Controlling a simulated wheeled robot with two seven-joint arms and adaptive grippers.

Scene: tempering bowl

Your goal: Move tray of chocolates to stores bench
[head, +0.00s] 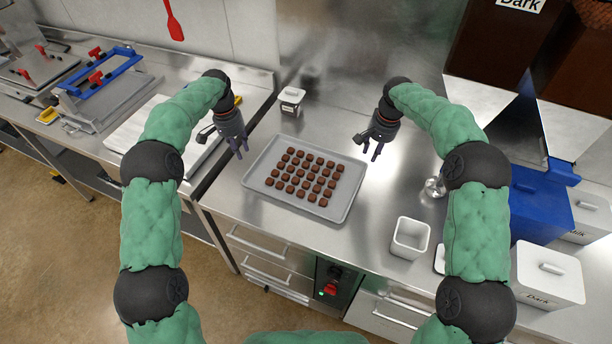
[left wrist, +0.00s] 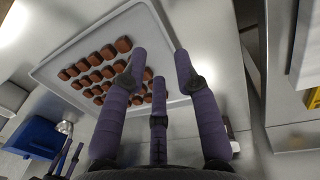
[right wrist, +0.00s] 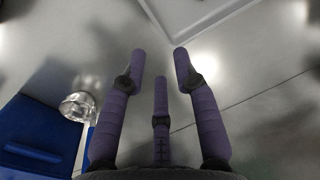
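A grey tray (head: 258,186) of brown chocolates (head: 305,177) in rows lies flat on the steel bench, near its left end. My left gripper (head: 240,153) is open and empty, above the bench just left of the tray's left edge. In the left wrist view its spread fingers (left wrist: 160,70) show over the edge of the tray (left wrist: 157,28). My right gripper (head: 374,154) is open and empty, to the right of the tray's far right corner. In the right wrist view, a corner of the tray (right wrist: 190,28) shows ahead of its fingers. Neither gripper touches the tray visibly.
A small lidded white tub (head: 290,100) stands behind the tray. An empty white container (head: 409,238), a blue box (head: 540,205) and a lidded white bin (head: 548,275) are to the right. Another bench at left holds a pale slab (head: 150,130) and a blue frame (head: 100,72).

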